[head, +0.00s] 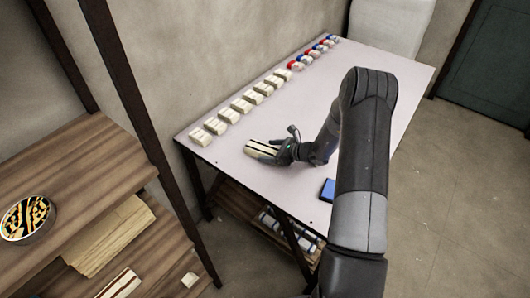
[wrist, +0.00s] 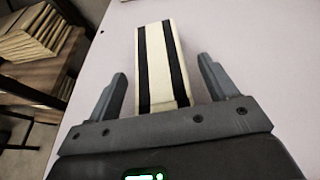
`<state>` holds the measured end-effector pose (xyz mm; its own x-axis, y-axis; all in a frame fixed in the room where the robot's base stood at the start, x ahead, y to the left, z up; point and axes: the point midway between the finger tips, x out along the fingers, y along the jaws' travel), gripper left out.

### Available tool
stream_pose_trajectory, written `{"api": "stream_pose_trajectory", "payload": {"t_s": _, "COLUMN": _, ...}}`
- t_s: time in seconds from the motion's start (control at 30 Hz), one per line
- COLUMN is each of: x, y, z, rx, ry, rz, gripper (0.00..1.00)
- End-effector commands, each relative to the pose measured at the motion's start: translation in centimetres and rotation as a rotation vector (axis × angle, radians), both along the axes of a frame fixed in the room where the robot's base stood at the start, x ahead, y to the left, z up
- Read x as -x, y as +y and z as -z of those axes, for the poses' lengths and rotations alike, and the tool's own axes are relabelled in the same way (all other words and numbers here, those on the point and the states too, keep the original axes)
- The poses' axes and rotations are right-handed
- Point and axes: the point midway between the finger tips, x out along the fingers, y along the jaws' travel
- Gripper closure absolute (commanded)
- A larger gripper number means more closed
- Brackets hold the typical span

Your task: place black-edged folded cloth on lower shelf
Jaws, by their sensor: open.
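The black-edged folded cloth (head: 262,149) is cream with dark stripes and lies on the white table near its front left part. In the wrist view the cloth (wrist: 160,62) lies between the two fingers of my gripper (wrist: 168,88), with a visible gap on the right side and a narrower one on the left. My gripper (head: 277,152) is open around the near end of the cloth. The wooden shelf unit stands at the left, with an upper board (head: 75,160) and a lower board (head: 165,262).
A row of cream folded cloths (head: 241,104) and several red, blue and white items (head: 315,52) line the table's (head: 380,75) back edge. A blue block (head: 327,189) lies near my arm.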

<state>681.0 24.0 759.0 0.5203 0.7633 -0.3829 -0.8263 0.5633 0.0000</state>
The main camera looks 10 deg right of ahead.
Motion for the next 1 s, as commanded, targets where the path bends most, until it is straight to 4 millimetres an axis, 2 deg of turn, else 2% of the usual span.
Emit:
{"api": "stream_pose_trajectory", "payload": {"t_s": 0.2, "x": -0.04, "y": 0.01, "z": 0.00, "rx": 0.000, "ry": 0.000, "rz": 0.001, "gripper": 0.23}}
{"api": "stream_pose_trajectory", "payload": {"t_s": 0.87, "x": -0.04, "y": 0.02, "z": -0.03, "rx": -0.001, "ry": -0.001, "rz": 0.000, "gripper": 0.77}}
{"api": "stream_pose_trajectory", "payload": {"t_s": 1.0, "x": -0.03, "y": 0.01, "z": -0.03, "rx": -0.001, "ry": -0.001, "rz": 0.000, "gripper": 0.80}}
